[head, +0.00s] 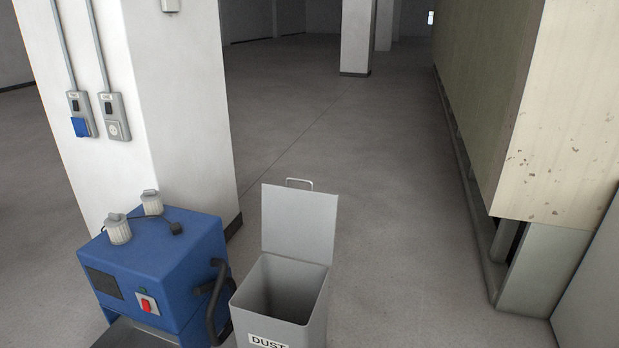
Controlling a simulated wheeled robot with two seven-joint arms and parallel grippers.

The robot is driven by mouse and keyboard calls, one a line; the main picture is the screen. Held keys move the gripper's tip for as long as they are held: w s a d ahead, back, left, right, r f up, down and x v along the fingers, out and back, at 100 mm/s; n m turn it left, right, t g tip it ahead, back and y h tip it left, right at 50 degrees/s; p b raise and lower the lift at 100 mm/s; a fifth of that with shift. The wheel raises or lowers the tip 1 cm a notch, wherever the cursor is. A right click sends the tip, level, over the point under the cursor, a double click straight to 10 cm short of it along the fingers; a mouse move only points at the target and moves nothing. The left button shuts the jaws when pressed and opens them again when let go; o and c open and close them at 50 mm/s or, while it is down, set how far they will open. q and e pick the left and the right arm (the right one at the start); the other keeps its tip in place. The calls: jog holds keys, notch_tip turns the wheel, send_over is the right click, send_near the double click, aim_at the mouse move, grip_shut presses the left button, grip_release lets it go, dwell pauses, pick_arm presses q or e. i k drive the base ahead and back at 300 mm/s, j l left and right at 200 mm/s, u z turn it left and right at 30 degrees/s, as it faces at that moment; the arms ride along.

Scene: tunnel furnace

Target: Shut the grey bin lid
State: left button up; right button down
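The grey bin (319,318) stands on the floor at the bottom middle of the head view, with a "DUST" label on its front. Its grey lid (298,222) is open and stands about upright at the back edge. A thin metal handle (299,182) sticks up from the lid's top edge. The inside of the bin is dark, and its lower part is cut off by the picture's edge. Neither of my grippers shows in the head view.
A large beige housing (560,130) is at the right. The floor (390,200) behind and right of the bin is clear.

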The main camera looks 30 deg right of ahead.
aim_at(299, 223)
jog(key=i+l, duration=0.15)
jog(key=l, duration=0.25)
jog(key=i+l, duration=0.15)
jog(key=l, duration=0.25)
jog(key=i+l, duration=0.15)
jog(key=l, duration=0.3)
jog(key=i+l, duration=0.15)
jog(key=l, duration=0.25)
jog(key=i+l+u, duration=0.1)
jog(key=l, duration=0.3)
jog(key=i+l, duration=0.2)
jog(key=l, duration=0.2)
jog(key=i+l, duration=0.15)
jog(key=l, duration=0.3)
jog(key=i+l, duration=0.15)
jog(key=l, duration=0.25)
